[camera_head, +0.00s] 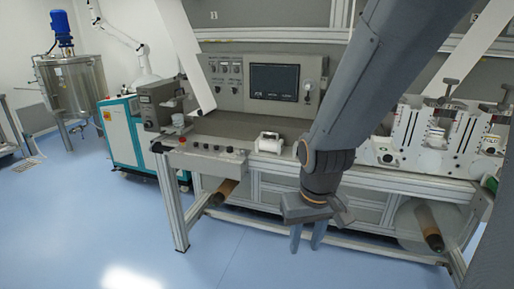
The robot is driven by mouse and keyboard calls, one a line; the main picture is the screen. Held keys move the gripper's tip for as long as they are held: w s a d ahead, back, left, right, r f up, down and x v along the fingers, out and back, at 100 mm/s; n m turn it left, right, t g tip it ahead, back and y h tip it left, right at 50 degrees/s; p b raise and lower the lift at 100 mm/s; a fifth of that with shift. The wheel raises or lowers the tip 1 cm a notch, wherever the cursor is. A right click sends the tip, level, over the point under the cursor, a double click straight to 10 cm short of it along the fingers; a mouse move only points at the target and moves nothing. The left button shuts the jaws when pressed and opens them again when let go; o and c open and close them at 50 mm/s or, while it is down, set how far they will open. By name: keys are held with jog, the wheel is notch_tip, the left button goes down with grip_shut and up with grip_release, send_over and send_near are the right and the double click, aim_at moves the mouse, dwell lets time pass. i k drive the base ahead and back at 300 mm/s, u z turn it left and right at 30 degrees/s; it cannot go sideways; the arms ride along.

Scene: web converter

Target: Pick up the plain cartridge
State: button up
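My gripper (307,238) hangs in front of the machine bench, pointing down over the blue floor. Its two fingers are apart with nothing visible between them. A small white block-like object (269,143) sits on the bench's front edge, up and to the left of my gripper and apart from it. It may be the plain cartridge, but it is too small to tell. Several white slotted units (436,135) stand on the bench at the right. My arm hides part of the bench between them and the white object.
A control panel with a dark screen (274,82) stands behind the bench. Buttons line the bench front (205,148). Brown rollers (223,190) sit below it. A teal and white cabinet (122,133) and a steel tank (75,90) stand at the left. The floor in front is clear.

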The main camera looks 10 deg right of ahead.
aim_at(261, 143)
jog(key=u, duration=0.45)
jog(key=i, duration=2.15)
jog(key=z, duration=0.35)
